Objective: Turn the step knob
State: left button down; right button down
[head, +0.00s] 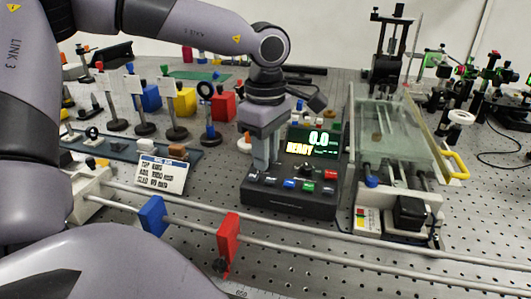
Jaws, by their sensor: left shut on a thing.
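The black control box (290,199) stands in the middle of the bench. Its raised display shows 0.0 in green and READY in yellow. Colored buttons, including a red one (330,175) and a blue one (289,184), sit on its sloping panel. My left gripper (262,170) points down at the left part of this panel and is shut on the step knob, which the fingers hide almost fully. I cannot read the knob's setting. My right gripper is not in view.
A white placard (162,174) stands left of the box. In front run long rails with a blue block (152,215) and a red block (228,243). A glass-topped stage (395,128) stands to the right. Several optics mounts fill the back left.

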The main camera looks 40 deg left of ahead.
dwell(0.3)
pick_arm(q)
jog(key=c, duration=1)
grip_release()
jog(key=shift+r, duration=3.6)
